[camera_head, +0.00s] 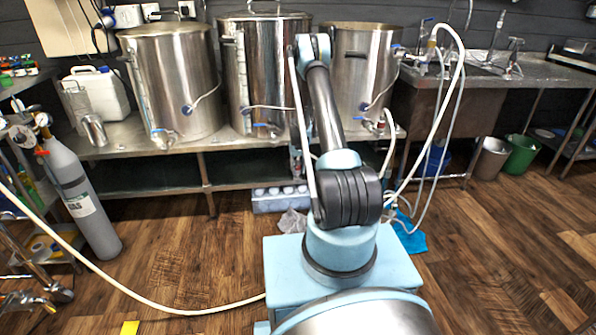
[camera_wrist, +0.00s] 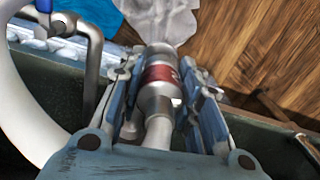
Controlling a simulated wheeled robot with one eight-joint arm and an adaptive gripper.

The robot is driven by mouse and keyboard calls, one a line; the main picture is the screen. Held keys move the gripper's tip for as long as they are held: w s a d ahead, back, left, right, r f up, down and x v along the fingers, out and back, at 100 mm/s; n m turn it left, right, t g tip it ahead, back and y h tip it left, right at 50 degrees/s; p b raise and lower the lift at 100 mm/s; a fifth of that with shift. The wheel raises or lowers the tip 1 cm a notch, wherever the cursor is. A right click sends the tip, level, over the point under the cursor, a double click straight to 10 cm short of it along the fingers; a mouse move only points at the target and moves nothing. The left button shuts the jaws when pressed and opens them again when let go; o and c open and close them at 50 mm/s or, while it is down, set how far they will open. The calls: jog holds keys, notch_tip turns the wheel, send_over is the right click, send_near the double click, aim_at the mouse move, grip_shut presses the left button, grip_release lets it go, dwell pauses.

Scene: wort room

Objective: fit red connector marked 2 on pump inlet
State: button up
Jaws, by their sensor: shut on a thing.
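The red connector (camera_wrist: 160,74), a silver fitting with a red band, sits in the middle of the wrist view. Its "2" mark cannot be read. My gripper (camera_wrist: 170,88) is shut on it, with one finger on each side. A pale hose (camera_wrist: 158,132) runs from its near end back between the fingers. In the wrist view, crumpled clear plastic shows just past its far end. I cannot make out the pump inlet in either view. In the head view, my own arm hides the gripper and the connector.
Three steel kettles (camera_head: 172,85) stand on a steel bench (camera_head: 140,140). A white hose (camera_wrist: 22,115) and a bent metal pipe (camera_wrist: 92,75) are left of my gripper. A blue cloth (camera_head: 408,235) lies on the floor. A gas cylinder (camera_head: 82,195) leans at the left.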

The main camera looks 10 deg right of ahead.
jog(key=shift+f, duration=1.25)
dwell(0.7)
jog(key=o, duration=1.2)
jog(key=shift+o, duration=0.2)
